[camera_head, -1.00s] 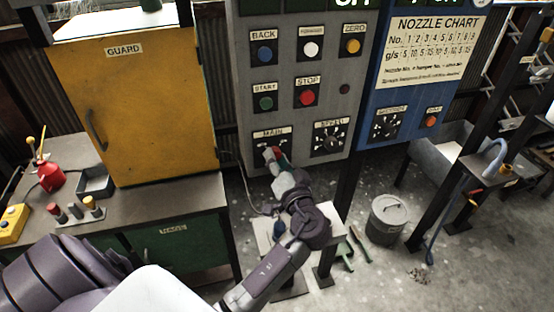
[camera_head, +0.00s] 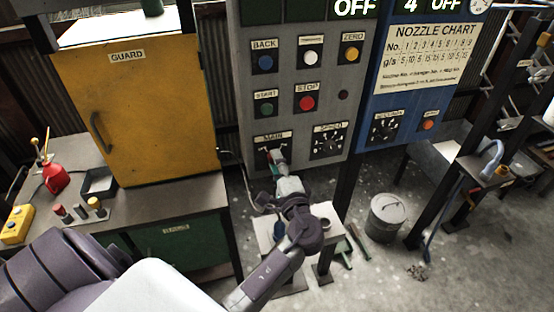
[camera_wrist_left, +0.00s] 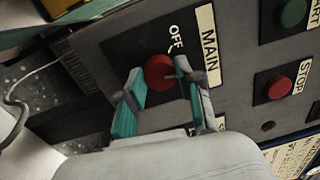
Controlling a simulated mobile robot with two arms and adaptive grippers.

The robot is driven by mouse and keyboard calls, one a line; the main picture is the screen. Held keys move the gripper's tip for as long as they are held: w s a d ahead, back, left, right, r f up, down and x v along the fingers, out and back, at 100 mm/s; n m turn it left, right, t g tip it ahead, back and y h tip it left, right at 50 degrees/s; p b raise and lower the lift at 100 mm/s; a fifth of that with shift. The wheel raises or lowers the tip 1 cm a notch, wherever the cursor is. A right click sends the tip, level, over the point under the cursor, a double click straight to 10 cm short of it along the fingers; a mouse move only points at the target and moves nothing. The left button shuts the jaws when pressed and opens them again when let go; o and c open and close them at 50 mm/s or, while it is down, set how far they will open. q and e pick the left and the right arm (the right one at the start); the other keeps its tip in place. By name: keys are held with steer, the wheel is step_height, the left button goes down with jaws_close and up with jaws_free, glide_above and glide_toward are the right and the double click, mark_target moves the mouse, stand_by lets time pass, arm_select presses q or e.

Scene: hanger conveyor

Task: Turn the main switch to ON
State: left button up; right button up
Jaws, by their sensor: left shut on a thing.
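The main switch is a red knob (camera_wrist_left: 160,72) on a dark plate under the MAIN label (camera_head: 273,138) on the grey control panel. The word OFF shows on its plate in the left wrist view; the rest of the plate's lettering is hidden by my gripper. My left gripper (camera_head: 273,158) is at the switch in the head view and hides most of it. In the left wrist view its teal-padded fingers (camera_wrist_left: 162,98) are on either side of the knob, shut on it. The knob's exact angle is hard to tell. My right gripper is not in view.
The STOP button (camera_head: 306,103) and START button (camera_head: 264,109) sit above the switch, and the SPEED dial (camera_head: 328,142) is right of it. Panel displays (camera_head: 356,8) read OFF. A yellow guard door (camera_head: 140,110) stands left. A grey bin (camera_head: 388,218) is on the floor.

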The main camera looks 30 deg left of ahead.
arm_select(q)
steer(key=shift+r+m+p, duration=0.1)
steer(key=shift+m+p, duration=1.5)
steer(key=shift+m, duration=1.5)
steer(key=shift+t, duration=0.3)
steer(key=o, duration=1.2)
steer(key=shift+c, duration=0.2)
steer(key=v, duration=1.2)
